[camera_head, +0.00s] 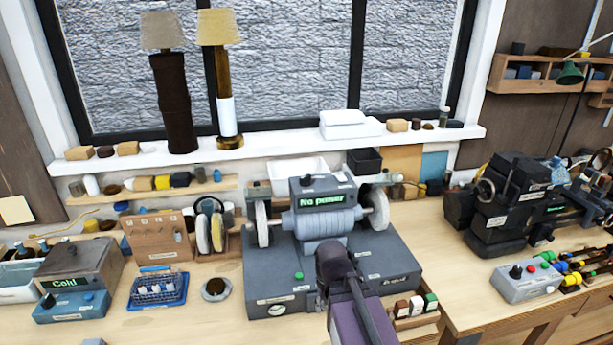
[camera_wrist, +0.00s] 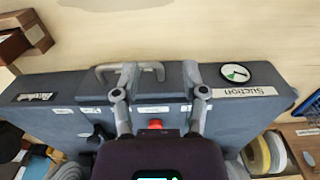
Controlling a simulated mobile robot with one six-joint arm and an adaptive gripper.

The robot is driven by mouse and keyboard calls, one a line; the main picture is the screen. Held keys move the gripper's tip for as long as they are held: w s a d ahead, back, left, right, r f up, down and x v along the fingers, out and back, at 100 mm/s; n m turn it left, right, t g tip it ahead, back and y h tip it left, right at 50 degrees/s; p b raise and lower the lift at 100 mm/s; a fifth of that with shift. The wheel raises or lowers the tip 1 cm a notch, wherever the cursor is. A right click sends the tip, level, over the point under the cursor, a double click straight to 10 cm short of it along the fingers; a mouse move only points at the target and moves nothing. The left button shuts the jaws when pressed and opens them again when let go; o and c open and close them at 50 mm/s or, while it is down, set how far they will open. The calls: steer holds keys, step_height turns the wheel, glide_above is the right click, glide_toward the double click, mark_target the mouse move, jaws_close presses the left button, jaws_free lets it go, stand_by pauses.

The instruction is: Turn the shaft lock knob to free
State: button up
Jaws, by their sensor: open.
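A grey buffing machine (camera_head: 321,195) with a wheel on each side stands on the bench, its screen reading "No power". My gripper (camera_wrist: 160,72) is open and empty, its two fingers apart over the front edge of the machine's base (camera_wrist: 70,92). A red button (camera_wrist: 155,124) shows between the fingers. A dark knob (camera_wrist: 98,136) sits left of them in the wrist view; I cannot read a label on it, nor tell whether it is the shaft lock knob or how it is turned. In the head view my arm hides the middle of the base front.
A "Suction" gauge (camera_wrist: 235,72) and a metal handle (camera_wrist: 105,72) are on the base front. Small labelled blocks (camera_head: 415,308) sit right of my arm. A lathe (camera_head: 505,205) stands further right. A round dish (camera_head: 216,288) and a blue rack (camera_head: 158,290) lie left.

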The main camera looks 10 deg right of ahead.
steer(key=shift+a, duration=0.15)
steer(key=shift+w+r, duration=0.1)
steer(key=w+a+r+m+t+h+p, duration=0.3)
steer(key=w+r+p, duration=0.2)
steer(key=w+r, duration=0.2)
steer(key=w+a+r+m+t+h+p, duration=0.3)
steer(key=w+r+p, duration=0.3)
steer(key=r, duration=0.5)
steer(key=w+a+r+m+t+h+p, duration=0.2)
steer(key=w+a+r+m+h+p, duration=0.2)
steer(key=w+r+p, duration=0.2)
step_height(320, 180, up, 4)
steer(key=shift+w+r+t, duration=0.1)
steer(key=shift+w+t, duration=0.3)
steer(key=shift+w, duration=0.6)
steer(key=shift+w, duration=0.1)
